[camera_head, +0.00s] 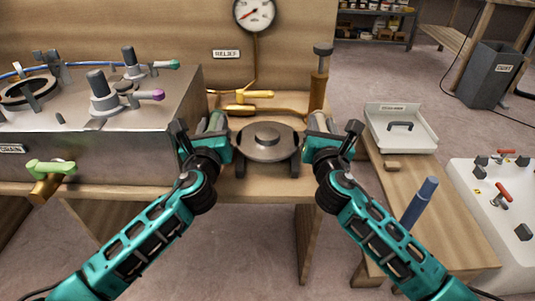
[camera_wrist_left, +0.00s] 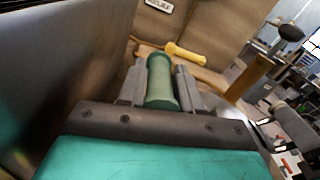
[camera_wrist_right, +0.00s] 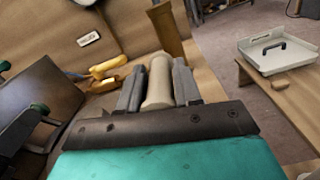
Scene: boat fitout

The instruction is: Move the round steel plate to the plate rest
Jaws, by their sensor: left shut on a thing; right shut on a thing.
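The round steel plate (camera_head: 266,143), grey with a raised hub, is between my two grippers at the front edge of the wooden bench. My left gripper (camera_head: 212,135) is shut on a green grip (camera_wrist_left: 160,82) at the plate's left side. My right gripper (camera_head: 318,138) is shut on a beige grip (camera_wrist_right: 159,82) at its right side. Dark feet (camera_head: 242,168) show under the plate's front; I cannot tell whether the plate touches them. No thing in view is legibly marked as the plate rest.
A steel cabinet (camera_head: 150,125) with valves stands close left of my left gripper. A white tray (camera_head: 400,130) with a dark handle sits on a lower wooden table (camera_head: 445,220) at right.

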